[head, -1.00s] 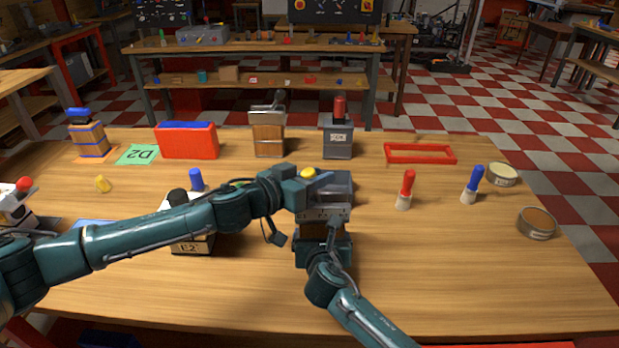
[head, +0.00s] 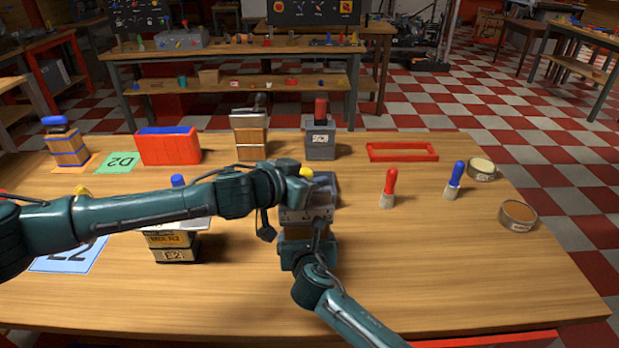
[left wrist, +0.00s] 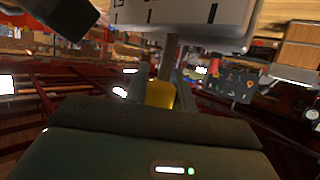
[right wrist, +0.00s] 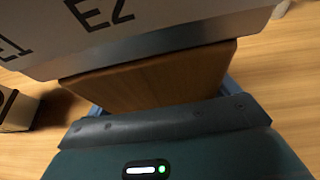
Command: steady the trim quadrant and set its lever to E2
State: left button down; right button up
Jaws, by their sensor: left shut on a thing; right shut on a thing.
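The trim quadrant (head: 318,205) stands on the wooden table, a grey head on a wooden body. Its lever has a yellow knob (head: 306,173), which also shows in the left wrist view (left wrist: 160,95) on a metal shaft. My left gripper (head: 297,184) is shut on the knob. My right gripper (head: 308,243) is shut on the quadrant's wooden body (right wrist: 150,78), low on the near side. The right wrist view shows the E1 and E2 marks (right wrist: 105,14) on the grey face. Which mark the lever points at I cannot tell.
A red brush (head: 389,188), blue brush (head: 454,180) and two tins (head: 517,215) are to the right. The front right is clear.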

pick_arm(q)
jog(key=c, duration=1.1)
grip_release()
jog(key=shift+c, duration=0.2)
jog(key=shift+a, duration=0.1)
jog(key=v, duration=1.2)
pick_arm(e)
jog(key=o, duration=1.1)
jog(key=shift+c, duration=0.2)
